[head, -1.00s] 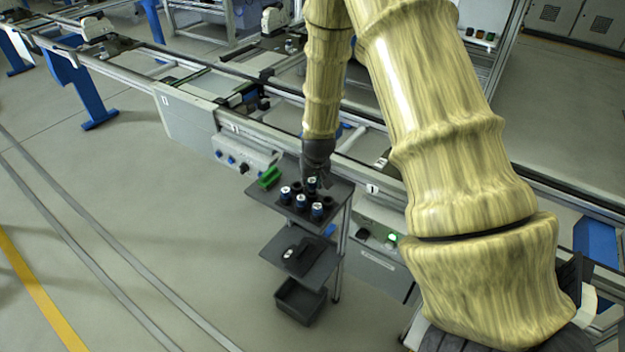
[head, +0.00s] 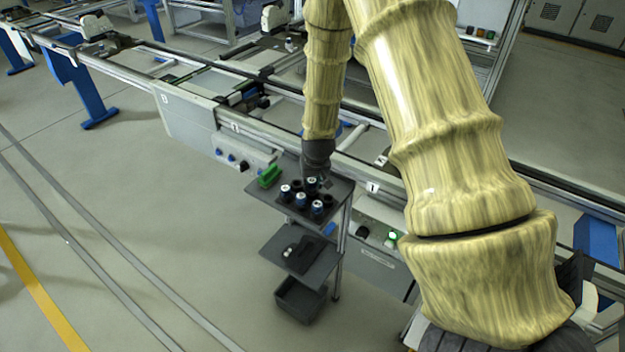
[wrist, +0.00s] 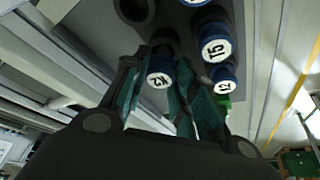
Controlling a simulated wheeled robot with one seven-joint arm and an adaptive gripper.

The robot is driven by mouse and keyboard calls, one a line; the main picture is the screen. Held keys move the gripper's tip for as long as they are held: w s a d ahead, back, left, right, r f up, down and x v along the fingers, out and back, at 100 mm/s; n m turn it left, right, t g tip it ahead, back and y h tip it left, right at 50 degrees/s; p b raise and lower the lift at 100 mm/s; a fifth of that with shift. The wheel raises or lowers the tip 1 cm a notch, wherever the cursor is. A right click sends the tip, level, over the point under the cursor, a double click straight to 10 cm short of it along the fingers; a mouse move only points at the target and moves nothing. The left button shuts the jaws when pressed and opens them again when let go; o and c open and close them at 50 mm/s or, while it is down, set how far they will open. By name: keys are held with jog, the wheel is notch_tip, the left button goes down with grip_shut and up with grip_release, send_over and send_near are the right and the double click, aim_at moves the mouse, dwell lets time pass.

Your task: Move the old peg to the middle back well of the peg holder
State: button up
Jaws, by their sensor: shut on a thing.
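The peg holder is a dark block with round black wells on the cart's top shelf; one empty well (wrist: 136,8) shows at the top of the wrist view. My gripper (head: 318,180) is over the holder, pointing down. In the wrist view, its teal fingers close around a blue peg with a white marked cap (wrist: 160,79). A black collar shows behind this peg; I cannot tell whether it is in a well or just above one. A peg marked 15 (wrist: 216,50) and another blue peg (wrist: 224,86) stand beside it. I cannot tell by label which is the old peg.
A lower shelf (head: 282,262) and a grey bin (head: 300,300) are below. The conveyor rail runs close behind the cart. The floor to the left is clear.

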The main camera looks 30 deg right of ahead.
jog(key=shift+f+b, duration=0.3)
jog(key=shift+f, duration=0.45)
dwell(1.1)
jog(key=o, duration=1.1)
jog(key=o, duration=0.4)
jog(key=shift+r, duration=0.1)
jog(key=shift+r+p, duration=2.3)
jog(key=shift+r, duration=1.1)
